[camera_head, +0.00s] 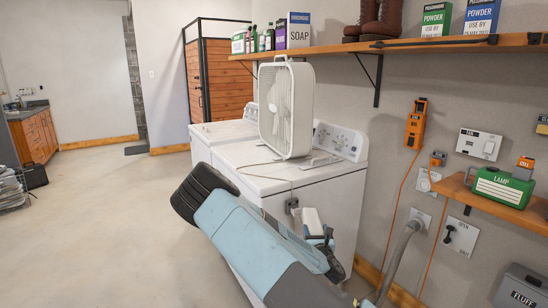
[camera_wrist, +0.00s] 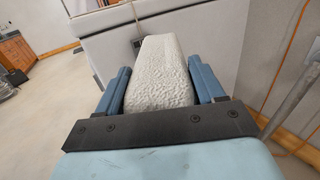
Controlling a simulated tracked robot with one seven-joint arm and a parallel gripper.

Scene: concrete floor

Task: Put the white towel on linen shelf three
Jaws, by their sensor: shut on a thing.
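The white towel (camera_wrist: 160,75) is a folded, textured block between the two blue fingers of my gripper (camera_wrist: 162,85) in the wrist view. My gripper is shut on it. In the head view the towel (camera_head: 312,220) shows as a small white shape at my gripper (camera_head: 320,236), partly hidden behind my arm. Gripper and towel are in front of the white washer and dryer, below their tops. No linen shelf with a readable label shows in either view.
A white box fan (camera_head: 287,108) stands on the machines (camera_head: 325,190). A wooden wall shelf (camera_head: 400,45) above holds soap, boots and powder boxes. A lower shelf (camera_head: 500,198) holds a green lamp box (camera_head: 503,188). A grey hose (camera_head: 398,255) runs at right. Open floor (camera_head: 95,225) lies left.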

